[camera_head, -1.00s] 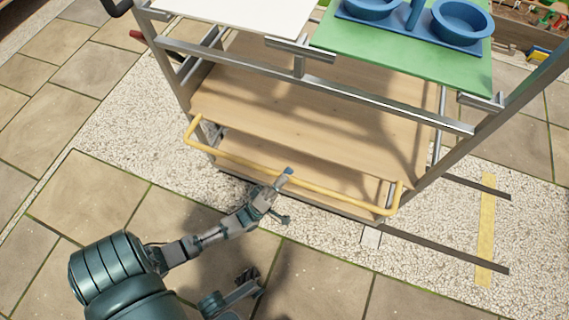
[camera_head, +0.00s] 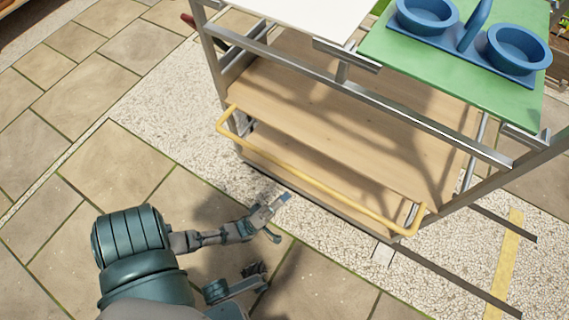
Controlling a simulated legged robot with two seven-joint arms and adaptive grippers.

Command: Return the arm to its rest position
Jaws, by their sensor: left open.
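My left gripper (camera_head: 277,216) is at the lower middle of the head view, on the end of my left arm. Its fingers are apart and nothing is between them. It appears in front of and below the yellow handle of the cart, with pale gravel and paving behind it. My right gripper cannot be clearly made out; a dark arm part shows at the lower middle edge.
A metal-framed cart with wooden shelves (camera_head: 330,120) stands ahead, its yellow handle bar (camera_head: 310,178) facing me. On top are a white panel (camera_head: 310,12) and a green panel (camera_head: 410,60) with a blue two-bowl holder (camera_head: 470,52). Open paving (camera_head: 70,235) lies at left.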

